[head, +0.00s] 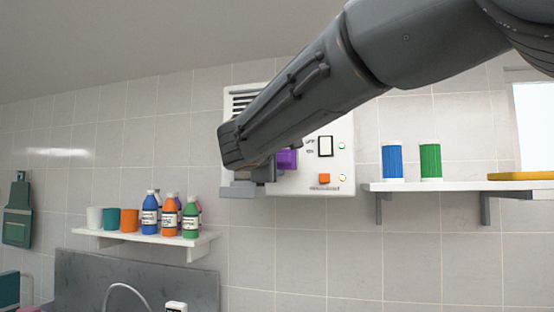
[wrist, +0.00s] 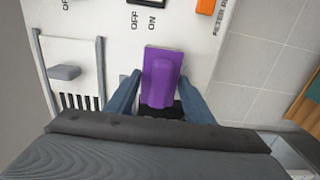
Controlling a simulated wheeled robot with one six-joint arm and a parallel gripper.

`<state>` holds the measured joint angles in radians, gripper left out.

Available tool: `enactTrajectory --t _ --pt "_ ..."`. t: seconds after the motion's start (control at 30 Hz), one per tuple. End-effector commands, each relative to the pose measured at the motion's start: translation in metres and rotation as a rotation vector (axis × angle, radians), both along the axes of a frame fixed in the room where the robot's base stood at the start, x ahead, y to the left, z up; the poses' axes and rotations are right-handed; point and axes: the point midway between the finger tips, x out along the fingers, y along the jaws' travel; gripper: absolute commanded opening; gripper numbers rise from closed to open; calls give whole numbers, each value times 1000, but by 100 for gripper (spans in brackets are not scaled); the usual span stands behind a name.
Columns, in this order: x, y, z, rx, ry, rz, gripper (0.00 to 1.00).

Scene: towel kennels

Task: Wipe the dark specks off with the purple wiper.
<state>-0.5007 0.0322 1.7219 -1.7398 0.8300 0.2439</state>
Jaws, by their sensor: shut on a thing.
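The purple wiper (head: 287,159) is held by my gripper (head: 262,172) in front of a white wall panel (head: 340,140) in the head view. In the wrist view the purple wiper (wrist: 163,78) lies between the two fingers of my gripper (wrist: 163,98), which is shut on it. The wiper is close to the panel's face; I cannot tell whether it touches. Some dark marks (wrist: 160,111) show just below the wiper in the wrist view; I cannot tell whether they are specks. My arm hides much of the panel in the head view.
The panel has a vent (head: 240,103), a black-framed switch (head: 325,146) and an orange button (head: 324,179). A left shelf (head: 145,236) holds cups and several bottles. A right shelf (head: 460,186) holds a blue canister (head: 392,161) and a green canister (head: 430,161).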

Motion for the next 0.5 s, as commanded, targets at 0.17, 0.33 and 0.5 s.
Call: enactTrajectory --t 0.17,0.33,0.5 --pt "0 0 0 0 0 0 30" --pt "0 0 0 0 -1 0 30" --pt "3 -1 0 0 0 0 30"
